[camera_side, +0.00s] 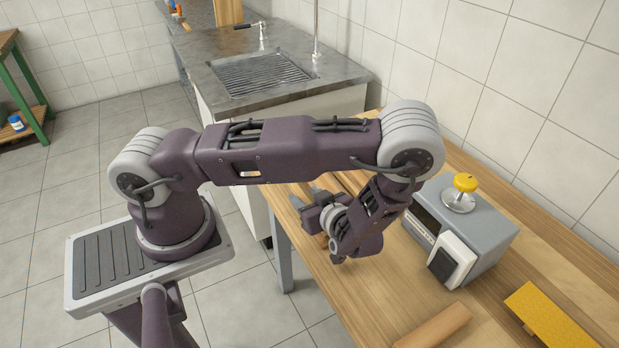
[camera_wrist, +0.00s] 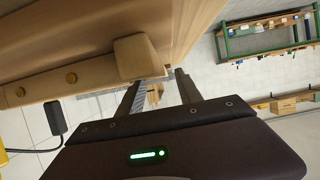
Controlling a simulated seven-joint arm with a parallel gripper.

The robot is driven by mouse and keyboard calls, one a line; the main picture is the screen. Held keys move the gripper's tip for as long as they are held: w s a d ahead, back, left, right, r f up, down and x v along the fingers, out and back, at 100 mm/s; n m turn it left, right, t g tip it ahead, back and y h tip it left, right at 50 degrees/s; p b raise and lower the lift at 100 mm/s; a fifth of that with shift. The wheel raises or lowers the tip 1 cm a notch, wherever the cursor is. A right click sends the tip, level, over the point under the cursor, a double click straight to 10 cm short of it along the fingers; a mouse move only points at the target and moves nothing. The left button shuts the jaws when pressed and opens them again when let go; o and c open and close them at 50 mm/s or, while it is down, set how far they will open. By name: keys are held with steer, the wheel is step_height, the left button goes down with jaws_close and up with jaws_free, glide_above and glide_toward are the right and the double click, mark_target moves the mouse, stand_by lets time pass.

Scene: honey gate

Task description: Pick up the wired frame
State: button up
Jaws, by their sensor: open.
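My gripper (camera_side: 312,203) is at the left edge of the wooden table, its jaws apart. In the wrist view my gripper (camera_wrist: 157,90) shows two dark fingers spread, with nothing visibly clamped between them. A pale wooden bar with brass-coloured studs (camera_wrist: 60,87) and a blunt end block lies close beyond the fingertips. It may be part of the wired frame, but I see no wires. In the side view, wooden strips (camera_side: 350,181) show on the table behind my gripper; my arm hides much of that area. I cannot tell whether the fingers touch the wood.
A grey box device (camera_side: 487,238) with a yellow-knobbed disc (camera_side: 463,192) on top stands right of my arm. A black plug-like block (camera_wrist: 56,117) with a cord shows in the wrist view.

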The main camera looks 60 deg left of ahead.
steer(key=x, duration=0.2)
steer(key=shift+a+f, duration=0.15)
steer(key=shift+a, duration=0.25)
jaws_close()
step_height(320, 180, up, 10)
stand_by(0.3)
steer(key=w+d+r+m+t+h, duration=0.2)
steer(key=w+d+r+m+t, duration=0.5)
steer(key=w+d+t, duration=0.1)
steer(key=w+d, duration=0.1)
steer(key=d, duration=0.1)
steer(key=shift+w+d+r, duration=0.2)
steer(key=shift+w+d, duration=0.1)
steer(key=shift+w, duration=0.05)
